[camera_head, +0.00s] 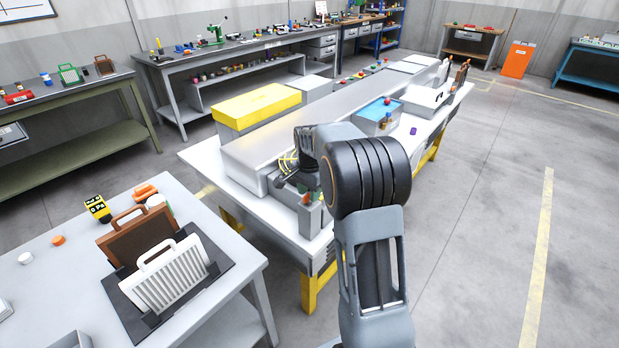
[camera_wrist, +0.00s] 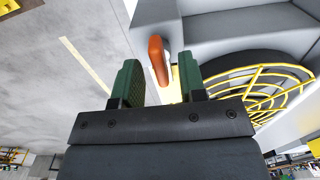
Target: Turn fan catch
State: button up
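The fan catch, a small orange-red lever (camera_wrist: 158,62), shows in the wrist view beside the grey housing (camera_wrist: 240,28). In the head view my arm hides most of the gripper and the catch.
The long grey unit (camera_head: 320,115) lies on a white bench (camera_head: 205,155) with yellow legs. A yellow-topped box (camera_head: 256,105) and a blue-topped box (camera_head: 377,112) stand along it. A table at left holds filter panels (camera_head: 165,275) in a dark rack. The floor at right is clear.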

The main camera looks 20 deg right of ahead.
notch_tip(320, 180, up, 13)
dwell(0.4)
jog(key=shift+r, duration=0.1)
dwell(0.4)
jog(key=s+a+f+n+t, duration=0.2)
jog(key=s+a+n, duration=0.3)
jog(key=s, duration=0.6)
jog(key=s+a+f+n+t, duration=0.2)
jog(key=s+a+f+n, duration=0.2)
jog(key=s+n, duration=0.4)
jog(key=shift+s+a, duration=0.8)
jog(key=shift+s, duration=0.65)
